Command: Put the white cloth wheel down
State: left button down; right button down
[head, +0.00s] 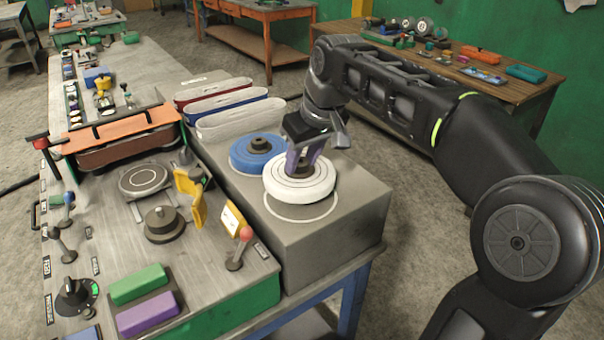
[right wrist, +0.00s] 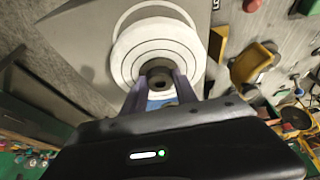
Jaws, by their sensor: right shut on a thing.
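The white cloth wheel (head: 299,184) is a thick round disc with a dark hub on top. My right gripper (head: 305,166) is shut on that hub from above. The wheel is level, over a white circle outline (head: 301,211) marked on the grey stand; I cannot tell for sure whether it touches the surface. In the right wrist view the wheel (right wrist: 128,57) shows stitched rings, with the purple fingers (right wrist: 158,82) on either side of the hub. The blue wheel (head: 252,157) lies just behind and left of it. My left gripper is not in view.
Red, blue and white belts (head: 232,105) stand at the back of the stand. A yellow guard (head: 189,195), a dark hub (head: 163,224) and a red-knobbed lever (head: 242,245) are on the bench at left. The stand's front right top (head: 350,212) is clear.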

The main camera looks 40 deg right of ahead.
aim_at(305, 167)
jog(key=shift+f, duration=1.8)
jog(key=shift+f, duration=0.1)
jog(key=c, duration=0.9)
grip_release()
jog(key=shift+f, duration=0.1)
jog(key=shift+c, duration=0.2)
jog(key=v, duration=1.2)
